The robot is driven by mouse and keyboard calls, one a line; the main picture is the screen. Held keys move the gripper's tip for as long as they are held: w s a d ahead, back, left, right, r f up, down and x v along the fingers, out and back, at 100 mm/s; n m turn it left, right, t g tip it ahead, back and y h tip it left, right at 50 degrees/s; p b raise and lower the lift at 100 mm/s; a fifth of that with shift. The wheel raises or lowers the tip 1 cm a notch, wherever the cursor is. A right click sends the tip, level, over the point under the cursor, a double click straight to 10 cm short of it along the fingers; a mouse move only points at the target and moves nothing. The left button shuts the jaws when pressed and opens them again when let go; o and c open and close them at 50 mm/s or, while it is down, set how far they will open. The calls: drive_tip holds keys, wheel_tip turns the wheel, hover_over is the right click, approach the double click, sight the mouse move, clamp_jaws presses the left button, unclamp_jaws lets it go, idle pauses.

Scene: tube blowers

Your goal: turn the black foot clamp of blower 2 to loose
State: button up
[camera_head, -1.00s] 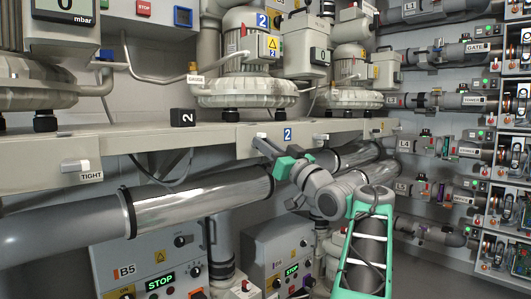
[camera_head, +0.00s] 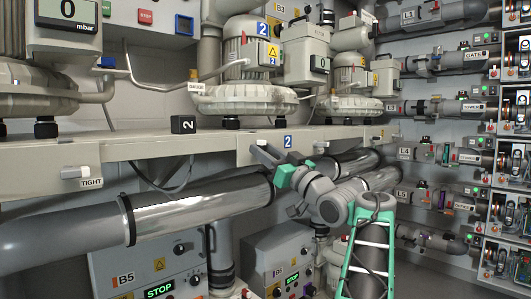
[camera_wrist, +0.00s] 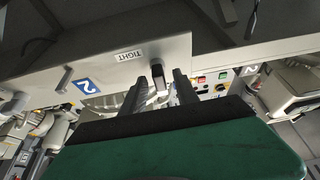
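Blower 2 (camera_head: 246,98) stands on the grey rail (camera_head: 140,150), with a blue 2 sign (camera_head: 288,141) on the rail front below it. In the wrist view a small clamp lever (camera_wrist: 156,50) with a dark end and pale body sticks out of the rail beside a TIGHT label (camera_wrist: 128,56). My gripper (camera_head: 263,151) is at the rail front, just left of the 2 sign. In the wrist view its two dark fingers (camera_wrist: 161,84) are apart, with the lever's end in the gap between them. I cannot tell whether they touch it. In the head view my gripper mostly hides this lever.
Another white clamp lever (camera_head: 75,172) with a TIGHT label sits on the rail at the left. A large silver pipe (camera_head: 200,205) runs below the rail. Control boxes (camera_head: 165,270) stand under it.

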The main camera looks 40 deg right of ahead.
drive_tip(key=v, duration=0.7)
drive_tip(key=shift+s+f, duration=0.2)
drive_tip(key=shift+s, duration=0.15)
